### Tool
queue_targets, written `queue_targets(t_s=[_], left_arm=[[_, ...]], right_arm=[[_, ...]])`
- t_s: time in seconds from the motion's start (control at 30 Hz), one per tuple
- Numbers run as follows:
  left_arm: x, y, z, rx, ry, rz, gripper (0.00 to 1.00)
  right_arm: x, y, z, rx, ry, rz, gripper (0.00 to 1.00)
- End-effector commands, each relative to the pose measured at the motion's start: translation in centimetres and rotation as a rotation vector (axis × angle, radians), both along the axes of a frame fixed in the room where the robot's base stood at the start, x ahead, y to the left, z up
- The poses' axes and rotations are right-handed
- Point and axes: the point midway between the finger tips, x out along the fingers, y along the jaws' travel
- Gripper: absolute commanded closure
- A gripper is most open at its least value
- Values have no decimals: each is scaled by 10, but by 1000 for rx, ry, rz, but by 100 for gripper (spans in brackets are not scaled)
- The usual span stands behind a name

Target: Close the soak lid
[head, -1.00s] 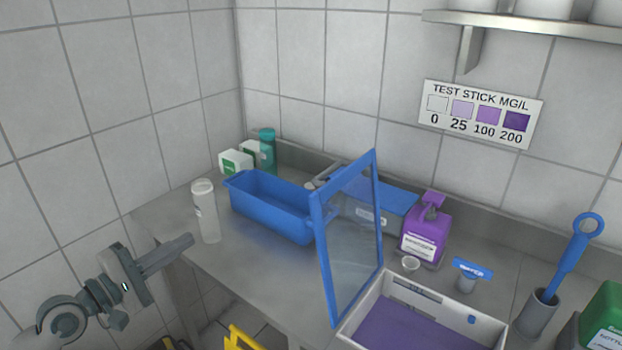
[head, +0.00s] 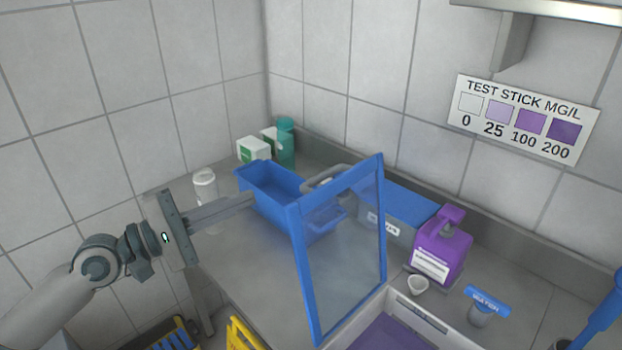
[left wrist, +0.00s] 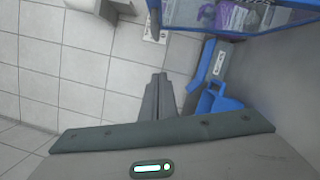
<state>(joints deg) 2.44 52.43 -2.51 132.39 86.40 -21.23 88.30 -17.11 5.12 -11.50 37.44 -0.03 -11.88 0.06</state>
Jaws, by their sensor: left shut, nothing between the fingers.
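The soak lid (head: 293,262) is a blue-framed clear panel. It stands raised, close to upright, at the left edge of the white soak tub (head: 452,338), which holds purple liquid (head: 395,335). My left gripper (head: 250,199) is shut and empty. In the head view it is to the left of the lid, in front of the blue bin, and apart from the lid. In the left wrist view its closed fingers (left wrist: 158,80) point up the picture, and a blue-edged frame with purple things behind it crosses the top right. My right gripper is not in view.
A blue open bin (head: 262,180), a clear cylinder (head: 205,185), a blue box (head: 400,208) and a purple pump bottle (head: 443,250) stand on the steel counter. A yellow object (head: 243,335) is below.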

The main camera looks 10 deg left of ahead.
Motion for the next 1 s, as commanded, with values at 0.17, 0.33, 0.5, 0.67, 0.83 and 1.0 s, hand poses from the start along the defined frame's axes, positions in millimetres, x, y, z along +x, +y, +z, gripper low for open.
queue_targets(t_s=[0.17,0.33,0.5,0.67,0.83,1.0], left_arm=[[0,0,0,0,0,0,100],[1,0,0,0,0,0,100],[6,-5,3,-3,1,1,100],[15,-16,7,-4,-2,0,100],[32,-33,10,-4,-1,0,100],[51,-54,12,-4,-1,0,100]], right_arm=[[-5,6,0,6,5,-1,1],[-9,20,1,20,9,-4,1],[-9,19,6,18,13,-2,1],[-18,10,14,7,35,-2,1],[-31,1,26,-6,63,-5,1],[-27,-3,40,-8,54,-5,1]])
